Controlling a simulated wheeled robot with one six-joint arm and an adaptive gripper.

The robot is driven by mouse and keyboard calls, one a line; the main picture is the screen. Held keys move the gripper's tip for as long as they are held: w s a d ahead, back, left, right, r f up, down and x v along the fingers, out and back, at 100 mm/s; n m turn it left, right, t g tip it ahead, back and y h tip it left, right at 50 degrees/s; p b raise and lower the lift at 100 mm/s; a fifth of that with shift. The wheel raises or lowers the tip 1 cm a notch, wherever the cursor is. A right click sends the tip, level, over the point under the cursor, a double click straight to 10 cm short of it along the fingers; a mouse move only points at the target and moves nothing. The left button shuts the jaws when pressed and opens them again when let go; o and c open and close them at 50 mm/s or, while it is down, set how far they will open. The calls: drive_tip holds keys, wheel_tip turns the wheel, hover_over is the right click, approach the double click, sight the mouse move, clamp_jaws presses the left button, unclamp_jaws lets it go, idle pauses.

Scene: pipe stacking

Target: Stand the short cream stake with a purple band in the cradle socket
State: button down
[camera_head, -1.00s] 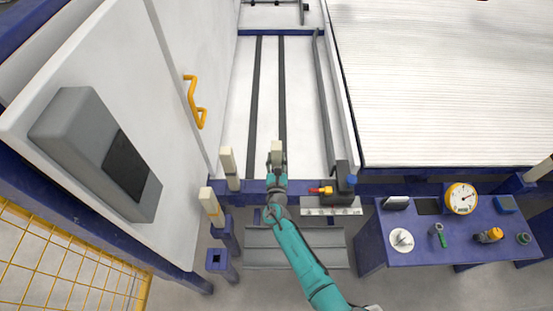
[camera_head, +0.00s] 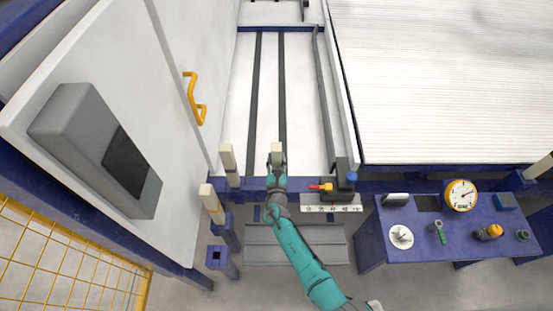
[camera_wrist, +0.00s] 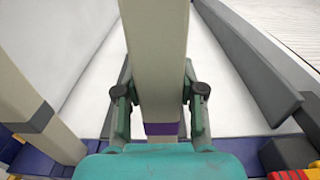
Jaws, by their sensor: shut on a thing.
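A cream stake (camera_head: 277,149) stands roughly upright in my gripper (camera_head: 277,172) at the blue beam in the head view. In the wrist view the stake (camera_wrist: 155,60) rises between the two fingers of my gripper (camera_wrist: 160,105), and a purple band (camera_wrist: 161,128) shows low on it. The fingers are shut on it. Its lower end is hidden behind my gripper, so I cannot tell whether it sits in a socket. A blue square post with an open, empty top (camera_head: 216,257) stands at lower left; I cannot tell whether it is the cradle socket.
Two other cream stakes stand to the left, one at the beam (camera_head: 229,160) and one nearer (camera_head: 211,200). A blue bench (camera_head: 456,227) with tools stands at right.

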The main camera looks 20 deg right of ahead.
drive_tip(key=c, duration=0.6)
unclamp_jaws()
drive_tip(key=shift+s, duration=0.1)
drive_tip(key=v, duration=1.1)
drive_tip(key=shift+s+a+r, duration=0.1)
drive_tip(key=shift+s+a, duration=0.05)
drive_tip(key=shift+s, duration=0.2)
